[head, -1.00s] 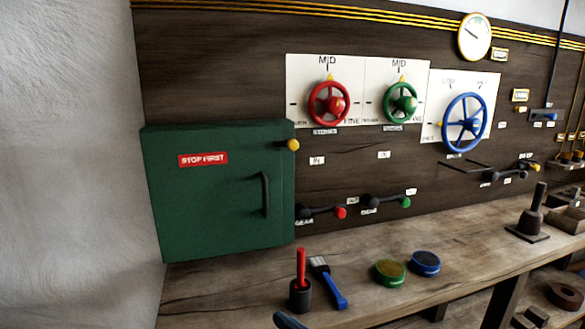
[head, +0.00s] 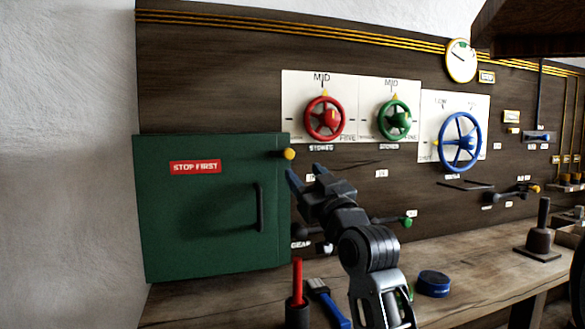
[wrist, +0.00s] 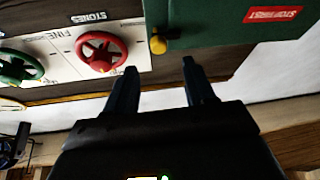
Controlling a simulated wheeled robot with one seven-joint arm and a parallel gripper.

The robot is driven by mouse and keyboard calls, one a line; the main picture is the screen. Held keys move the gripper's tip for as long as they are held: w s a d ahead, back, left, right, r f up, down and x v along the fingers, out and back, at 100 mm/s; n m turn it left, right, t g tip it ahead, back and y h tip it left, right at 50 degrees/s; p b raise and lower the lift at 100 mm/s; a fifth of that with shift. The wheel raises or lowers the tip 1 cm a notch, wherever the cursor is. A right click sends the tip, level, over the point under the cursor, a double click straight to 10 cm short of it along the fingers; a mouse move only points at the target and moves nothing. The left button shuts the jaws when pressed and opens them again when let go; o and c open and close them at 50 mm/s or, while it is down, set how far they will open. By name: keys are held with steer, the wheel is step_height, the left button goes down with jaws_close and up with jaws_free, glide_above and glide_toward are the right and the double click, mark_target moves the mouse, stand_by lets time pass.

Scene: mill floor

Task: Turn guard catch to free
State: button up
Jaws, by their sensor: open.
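The guard catch shows as a yellow knob (head: 289,154) on a dark stem at the upper right edge of the green guard box (head: 200,235). The box door is shut and has a dark vertical handle and a red STOP FIRST label. My gripper (head: 305,171) is open and empty, just below and right of the knob in the head view. In the wrist view, which is upside down, the yellow knob (wrist: 158,45) lies beyond my two fingertips (wrist: 159,66), in line with the gap between them. No contact shows.
Red (head: 324,118), green (head: 393,119) and blue (head: 460,142) handwheels stand out from the panel to the right. My arm hides a lower lever. The bench below holds a red-handled tool in a dark cup (head: 297,312), a blue brush (head: 328,303) and a blue tin (head: 433,284).

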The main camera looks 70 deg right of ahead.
mark_target(290, 155)
steer(key=p+x, duration=0.1)
steer(key=x, duration=0.7)
steer(key=shift+s, duration=0.1)
steer(key=shift+c, duration=0.3)
jaws_close()
